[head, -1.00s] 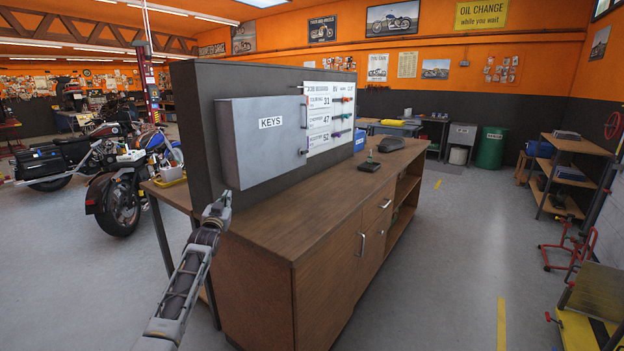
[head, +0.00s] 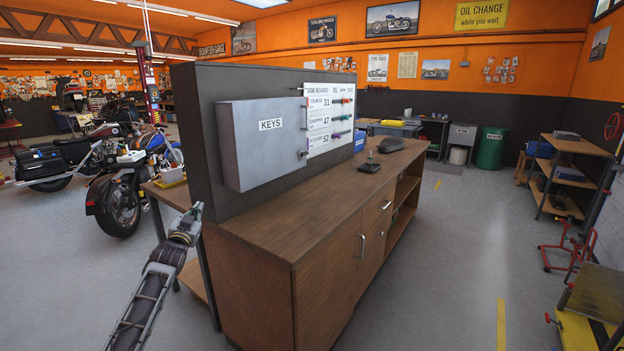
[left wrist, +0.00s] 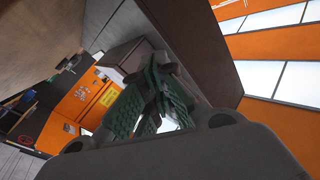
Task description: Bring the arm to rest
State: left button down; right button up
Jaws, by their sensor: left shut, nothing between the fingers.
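My left arm comes in from the lower left in the head view. Its gripper (head: 193,217) is shut and empty, pointing up beside the near left end of the wooden counter (head: 285,236), apart from it as far as I can tell. In the left wrist view the green-padded fingers (left wrist: 150,100) are together, with nothing between them. The grey key cabinet (head: 262,145) hangs shut on the dark panel (head: 200,180) above the counter, beyond the gripper. My right gripper does not show.
A job board (head: 330,117) with coloured markers hangs beside the cabinet. A dark seat-like object (head: 391,145) and a small stand (head: 370,166) rest on the counter. Motorcycles (head: 118,195) stand at the left. A yellow-based lift (head: 585,325) stands at the right.

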pick_arm(q)
jog(key=s+f+g, duration=0.2)
jog(key=s+f, duration=0.1)
jog(key=f, duration=1.1)
jog(key=s+f+g, duration=0.3)
jog(key=f, duration=1.1)
jog(key=s+d+f+g, duration=0.1)
jog(key=s+f, duration=0.5)
jog(key=f, duration=0.3)
jog(key=s+f+g, duration=0.2)
jog(key=s+f, duration=0.3)
jog(key=f, duration=0.3)
jog(key=s+d+f+g, duration=0.1)
jog(key=s+f, duration=0.5)
jog(key=f, duration=0.3)
jog(key=s+d+f+g, duration=0.1)
jog(key=s+f+g, duration=0.1)
jog(key=s+f, duration=0.85)
jog(key=s+d+f+g, duration=0.1)
jog(key=s+f+g, duration=0.2)
jog(key=s+f, duration=0.8)
jog(key=s+d+f+g, duration=0.1)
jog(key=s+f+g, duration=0.1)
jog(key=s, duration=1.3)
jog(key=s+d+f+g, duration=0.1)
jog(key=s+f+g, duration=0.1)
jog(key=s, duration=1.3)
jog(key=shift+s+d+f+n, duration=0.2)
jog(key=shift+f+n, duration=0.2)
jog(key=shift+f, duration=0.05)
